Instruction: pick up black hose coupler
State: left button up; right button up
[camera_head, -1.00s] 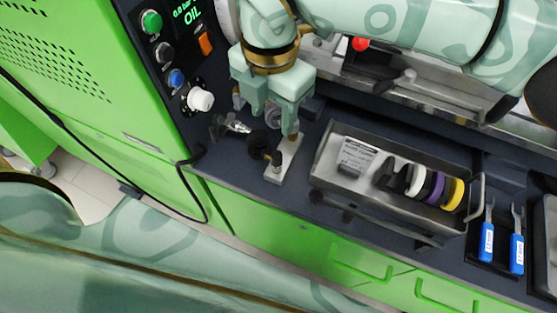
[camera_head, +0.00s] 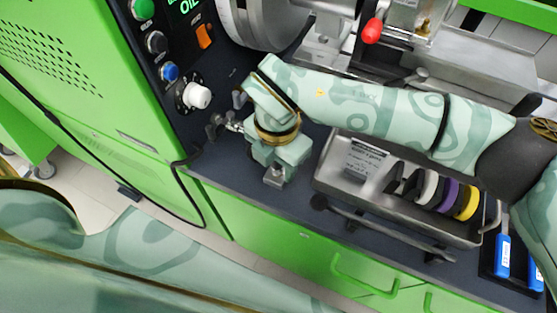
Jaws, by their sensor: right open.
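My right gripper (camera_head: 275,168) points down over the dark bench top beside the green cabinet, above a small light metal plate (camera_head: 276,180). It is open. No black coupler can be made out beneath it; the gripper and wrist hide most of that spot. The metal tray (camera_head: 333,178) to its right holds a row of round parts: black ones (camera_head: 396,178), a white one (camera_head: 427,187), a purple one (camera_head: 447,195) and a yellow one (camera_head: 467,203). I cannot tell which black part is the hose coupler. My left gripper is out of view.
A metal fitting (camera_head: 229,123) sits close left of the gripper, below the panel's white knob (camera_head: 197,96). A black hose (camera_head: 184,163) hangs at the bench corner. Blue-handled tools (camera_head: 502,256) lie at the right. Metal machinery with a red knob (camera_head: 372,30) stands behind.

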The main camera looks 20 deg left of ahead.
grip_shut()
jog(key=shift+r, duration=0.15)
